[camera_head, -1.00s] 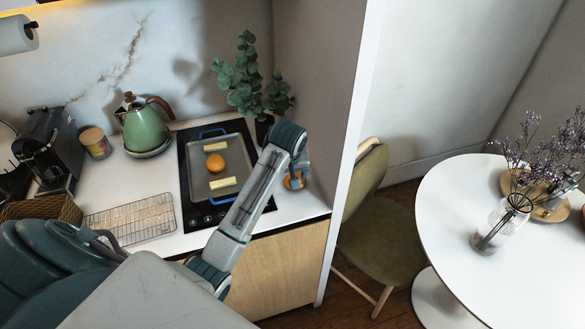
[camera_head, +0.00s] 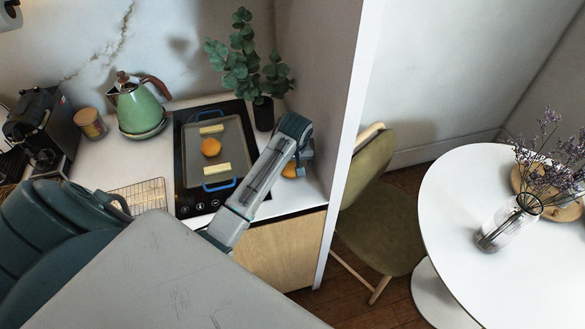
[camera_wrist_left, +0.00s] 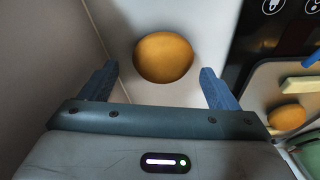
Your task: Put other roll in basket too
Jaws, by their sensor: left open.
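One golden-brown roll (camera_head: 289,170) lies on the white counter beside the cooktop, partly hidden by my left gripper (camera_head: 303,157). In the wrist view this roll (camera_wrist_left: 164,57) shows whole, ahead of the space between the open fingers of my left gripper (camera_wrist_left: 158,85); neither finger is closed on it. Another roll (camera_head: 211,147) lies on the tray (camera_head: 234,150) and also shows at the right of the wrist view (camera_wrist_left: 287,117). Only a brown sliver of the wicker basket (camera_head: 7,188) shows at the left edge, mostly hidden by my arm. My right gripper is not in view.
A potted plant (camera_head: 263,113) and a wall stand close to my left gripper. A green kettle (camera_head: 138,108), jar (camera_head: 91,124) and wire rack (camera_head: 143,195) are at left.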

